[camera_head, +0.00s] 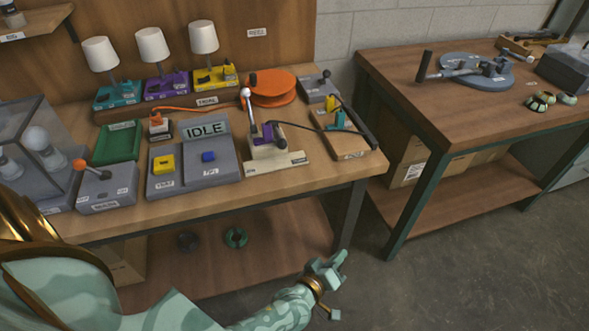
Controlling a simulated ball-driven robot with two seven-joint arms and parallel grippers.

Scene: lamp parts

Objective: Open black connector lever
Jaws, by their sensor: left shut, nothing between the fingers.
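On the wooden bench, a small station (345,151) at the right end carries a yellow and teal piece (335,118) and a long dark bar (358,124) lying slanted along its right side. This bar may be the black connector lever; I cannot tell for sure. Left of it, a pale fixture (277,161) holds a purple part (266,133) with a dark cable and an upright white-knobbed lever (249,108). My left gripper (339,261) is shut and empty, low in front of the bench's right end and away from both stations. My right gripper is out of view.
A grey panel (193,185) reading IDLE, with yellow and blue blocks, stands mid-bench. An orange reel (273,91) and several lamps line the back. A second workbench (465,110) stands at right. Floor between the benches is clear.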

